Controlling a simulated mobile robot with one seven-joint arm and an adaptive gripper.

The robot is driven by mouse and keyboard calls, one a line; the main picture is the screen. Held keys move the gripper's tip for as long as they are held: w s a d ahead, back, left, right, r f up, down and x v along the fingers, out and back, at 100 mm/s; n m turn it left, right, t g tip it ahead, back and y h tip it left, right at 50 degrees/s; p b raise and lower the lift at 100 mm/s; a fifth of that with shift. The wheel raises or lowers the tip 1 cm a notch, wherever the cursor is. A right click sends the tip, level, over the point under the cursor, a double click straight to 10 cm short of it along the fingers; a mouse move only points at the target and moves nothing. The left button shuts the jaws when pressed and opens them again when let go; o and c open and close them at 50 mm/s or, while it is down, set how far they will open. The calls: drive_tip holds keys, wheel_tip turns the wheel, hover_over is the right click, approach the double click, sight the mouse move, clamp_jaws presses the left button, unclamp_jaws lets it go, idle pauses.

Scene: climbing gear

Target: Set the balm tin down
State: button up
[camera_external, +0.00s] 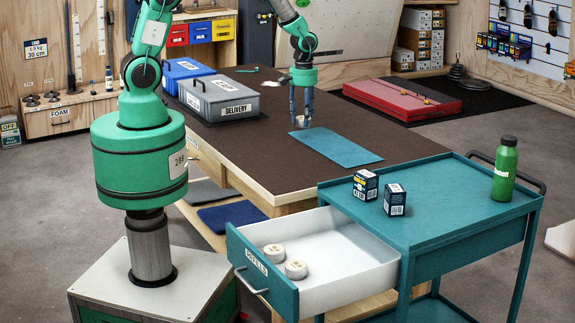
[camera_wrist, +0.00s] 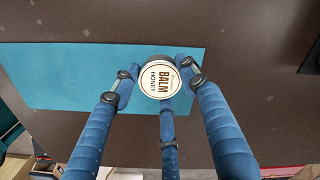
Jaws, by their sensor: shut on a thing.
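My gripper (camera_external: 301,108) points down over the far end of a blue mat (camera_external: 343,149) on the dark-topped workbench. Its blue fingers are closed around the round balm tin (camera_external: 301,121). In the wrist view the balm tin (camera_wrist: 160,78) shows its pale lid, printed "BALM HONEY", between the fingers of my gripper (camera_wrist: 158,82). The blue mat (camera_wrist: 60,75) lies beneath it in that view. The tin is very low over the mat's end; I cannot tell whether it touches.
A grey delivery case (camera_external: 220,97) stands at the left of the workbench (camera_external: 250,160). An open drawer (camera_external: 330,250) holds two pale tins (camera_external: 296,269). A teal cart (camera_external: 440,205) carries two small boxes (camera_external: 366,186) and a green bottle (camera_external: 505,168). Most of the mat is clear.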

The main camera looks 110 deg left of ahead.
drive_tip(key=b, duration=0.1)
hover_over(321, 136)
drive_tip(key=shift+a+f, duration=0.15)
drive_tip(key=shift+f, duration=0.15)
drive_tip(key=shift+s+f, duration=0.1)
drive_tip(key=shift+f, duration=0.05)
drive_tip(key=shift+f+b, duration=0.65)
drive_tip(key=shift+f, duration=1)
drive_tip(key=o, duration=1.1)
drive_tip(key=shift+f, duration=0.15)
drive_tip(key=shift+o, duration=0.2)
wheel_tip(321, 136, up, 12)
drive_tip(key=p, duration=0.3)
drive_tip(key=shift+r, duration=0.2)
